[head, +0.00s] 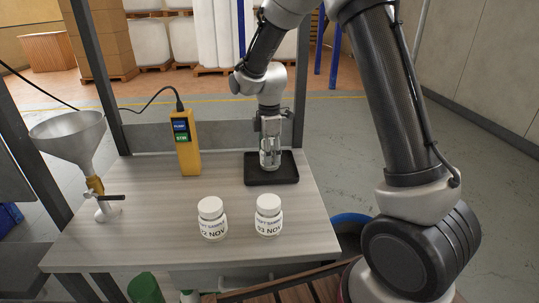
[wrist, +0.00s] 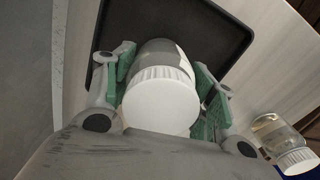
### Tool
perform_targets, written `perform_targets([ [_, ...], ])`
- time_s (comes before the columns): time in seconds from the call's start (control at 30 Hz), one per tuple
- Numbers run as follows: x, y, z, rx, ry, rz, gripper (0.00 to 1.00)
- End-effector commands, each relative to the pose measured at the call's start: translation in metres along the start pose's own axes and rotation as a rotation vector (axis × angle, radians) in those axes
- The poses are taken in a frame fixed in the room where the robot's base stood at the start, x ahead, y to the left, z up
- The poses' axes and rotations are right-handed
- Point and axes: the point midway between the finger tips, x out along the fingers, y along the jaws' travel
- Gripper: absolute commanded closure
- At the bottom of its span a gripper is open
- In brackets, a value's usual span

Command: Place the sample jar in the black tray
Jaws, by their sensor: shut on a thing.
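My gripper (head: 270,150) is shut on the sample jar (wrist: 162,95), a clear jar with a white ribbed lid that faces the wrist camera. The green finger pads press on both its sides. In the head view the jar (head: 269,160) is upright over the black tray (head: 255,181), inside its rim; I cannot tell whether its base touches the tray floor. The tray is a shallow black square at the back right of the table. In the wrist view the tray (wrist: 215,25) spreads behind the jar.
Two white-lidded jars labelled 02 NOV (head: 212,218) and 03 NOV (head: 268,215) stand at the table's front. A yellow handheld device (head: 187,150) stands left of the tray. A metal funnel (head: 70,135) is on a stand at the left. The table middle (head: 150,200) is clear.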

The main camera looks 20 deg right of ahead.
Motion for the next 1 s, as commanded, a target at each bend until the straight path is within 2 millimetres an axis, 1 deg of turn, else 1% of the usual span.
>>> perform_targets([
  [0.07, 0.005, 0.0, 0.0, 0.0, 0.0, 0.0, 0.77],
  [0.37, 0.007, 0.0, 0.0, 0.0, 0.0, 0.0, 0.77],
  [0.4, 0.007, 0.0, 0.0, 0.0, 0.0, 0.0, 0.39],
  [0.5, 0.007, 0.0, 0.0, 0.0, 0.0, 0.0, 0.23],
  [0.83, 0.006, 0.0, 0.0, 0.0, 0.0, 0.001, 0.23],
  [0.93, -0.001, 0.001, 0.0, 0.0, 0.001, 0.004, 0.23],
  [1.0, -0.012, 0.001, 0.0, 0.0, 0.002, 0.005, 0.23],
])
